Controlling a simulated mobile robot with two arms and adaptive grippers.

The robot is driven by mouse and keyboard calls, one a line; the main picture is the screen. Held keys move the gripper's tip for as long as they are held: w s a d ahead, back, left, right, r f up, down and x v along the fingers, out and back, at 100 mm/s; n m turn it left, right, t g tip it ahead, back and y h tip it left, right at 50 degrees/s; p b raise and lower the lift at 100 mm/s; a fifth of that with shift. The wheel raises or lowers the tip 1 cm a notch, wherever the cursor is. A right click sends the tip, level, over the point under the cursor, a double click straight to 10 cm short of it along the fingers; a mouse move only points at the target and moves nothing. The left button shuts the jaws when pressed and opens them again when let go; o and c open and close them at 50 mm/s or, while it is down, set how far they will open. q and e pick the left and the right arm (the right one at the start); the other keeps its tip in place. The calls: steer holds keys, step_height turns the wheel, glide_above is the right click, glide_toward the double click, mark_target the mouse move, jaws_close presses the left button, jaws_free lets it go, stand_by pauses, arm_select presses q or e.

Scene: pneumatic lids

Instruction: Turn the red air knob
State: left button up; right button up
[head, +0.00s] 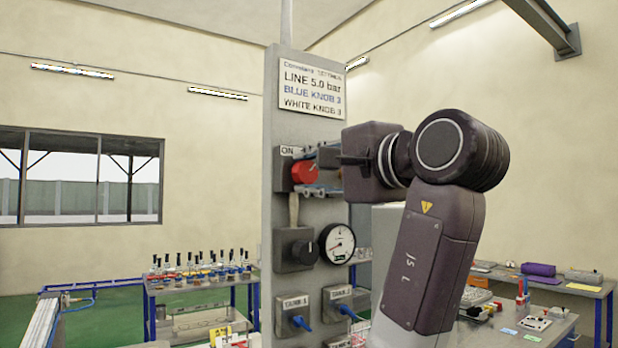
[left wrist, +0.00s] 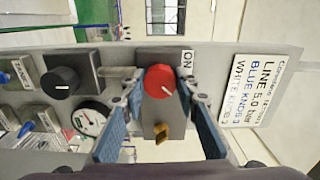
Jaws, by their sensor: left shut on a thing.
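The red air knob (head: 304,172) sits on a grey box on the upright grey panel (head: 287,120), under an "ON" label (head: 291,151). In the left wrist view, the round red knob (left wrist: 160,82) shows a white pointer line slanting to the lower right. My left gripper (head: 314,172) reaches it from the right. In the left wrist view, the fingers of my left gripper (left wrist: 163,88) are on both sides of the knob, shut on it. My right gripper is in neither view.
Below on the panel are a black knob (head: 302,251), a round gauge (head: 337,243) and two blue-handled valves (head: 301,323). A settings sign (head: 312,88) is above. Tables with bottles (head: 200,270) and other items stand behind on both sides.

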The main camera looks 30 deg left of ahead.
arm_select(q)
steer(key=shift+m, duration=0.4)
steer(key=o, duration=1.1)
steer(key=shift+w+d, duration=0.1)
steer(key=shift+o, duration=0.2)
steer(key=v, duration=1.2)
steer(key=shift+f, duration=0.1)
